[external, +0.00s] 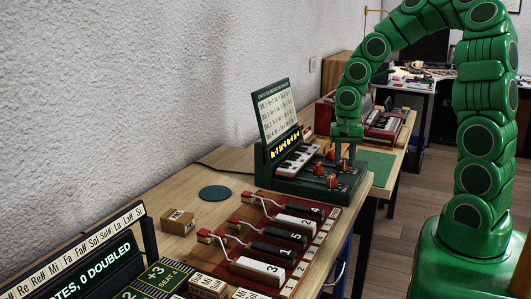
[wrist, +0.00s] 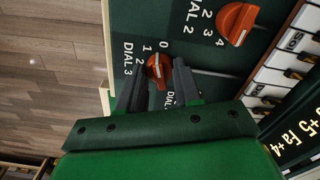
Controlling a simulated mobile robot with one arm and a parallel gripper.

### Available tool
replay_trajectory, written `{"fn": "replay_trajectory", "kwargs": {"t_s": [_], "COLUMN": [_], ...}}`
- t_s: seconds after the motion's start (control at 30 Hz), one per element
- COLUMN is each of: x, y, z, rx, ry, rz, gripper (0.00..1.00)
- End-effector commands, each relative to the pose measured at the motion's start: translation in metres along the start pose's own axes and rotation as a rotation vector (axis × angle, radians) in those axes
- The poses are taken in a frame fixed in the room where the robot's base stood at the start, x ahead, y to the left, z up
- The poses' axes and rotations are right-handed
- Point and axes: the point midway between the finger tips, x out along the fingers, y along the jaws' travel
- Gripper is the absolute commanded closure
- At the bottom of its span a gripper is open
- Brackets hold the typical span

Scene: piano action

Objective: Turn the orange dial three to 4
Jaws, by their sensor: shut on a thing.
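The orange dial three (wrist: 158,66) is in the wrist view, beside the white "DIAL 3" label on a dark green panel. The two fingers of my gripper (wrist: 156,82) are on either side of this dial and shut on it. The digits 0, 1 and 2 show around it; others are hidden, and I cannot read its setting clearly. Orange dial two (wrist: 236,23) is farther up and right. In the external view my gripper (external: 345,158) points down over the right part of the dark green console (external: 349,193), with several orange dials near it.
Small piano keys (external: 297,160) and a lit yellow display run along the console's left side. An upright note card (external: 276,110) stands behind. A red board with black and white key blocks (external: 289,238) is in front. A red keyboard (external: 384,124) stands beyond my gripper.

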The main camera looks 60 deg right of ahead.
Motion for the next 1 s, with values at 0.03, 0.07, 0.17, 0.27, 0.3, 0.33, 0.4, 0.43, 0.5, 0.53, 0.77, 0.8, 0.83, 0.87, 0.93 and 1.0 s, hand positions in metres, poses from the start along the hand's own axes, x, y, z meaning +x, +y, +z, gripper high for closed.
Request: {"fn": "replay_trajectory", "kwargs": {"t_s": [0.03, 0.07, 0.17, 0.27, 0.3, 0.33, 0.4, 0.43, 0.5, 0.53, 0.77, 0.8, 0.83, 0.87, 0.93, 1.0], "x": [0.0006, 0.0006, 0.0005, 0.0006, 0.0005, 0.0005, 0.0005, 0.0005, 0.0004, 0.0004, 0.0002, 0.0002, 0.0001, 0.0001, 0.0001, 0.0000], "y": [0.0008, 0.0006, 0.0005, 0.0006, 0.0008, 0.0008, 0.0007, 0.0006, 0.0004, 0.0004, -0.0001, -0.0002, -0.0003, -0.0004, -0.0005, -0.0005], "z": [-0.0009, -0.0011, -0.0012, -0.0008, -0.0010, -0.0009, -0.0007, -0.0006, -0.0004, -0.0006, -0.0006, -0.0004, -0.0004, -0.0004, -0.0003, -0.0003], "rx": [-0.042, -0.070, -0.165, -0.259, -0.299, -0.327, -0.393, -0.422, -0.489, -0.518, -0.737, -0.774, -0.802, -0.831, -0.897, -0.963], "ry": [0.001, 0.002, 0.002, 0.000, 0.001, 0.001, 0.000, 0.000, 0.000, 0.000, 0.001, 0.001, 0.001, 0.001, 0.001, 0.001], "rz": [0.002, 0.001, 0.001, 0.001, 0.002, 0.002, 0.002, 0.001, 0.001, 0.001, -0.001, -0.001, -0.002, -0.002, -0.003, -0.003], "gripper": [0.97, 0.97, 0.97, 0.97, 0.97, 0.97, 0.97, 0.97, 0.97, 0.97, 0.97, 0.97, 0.97, 0.97, 0.97, 0.97]}}
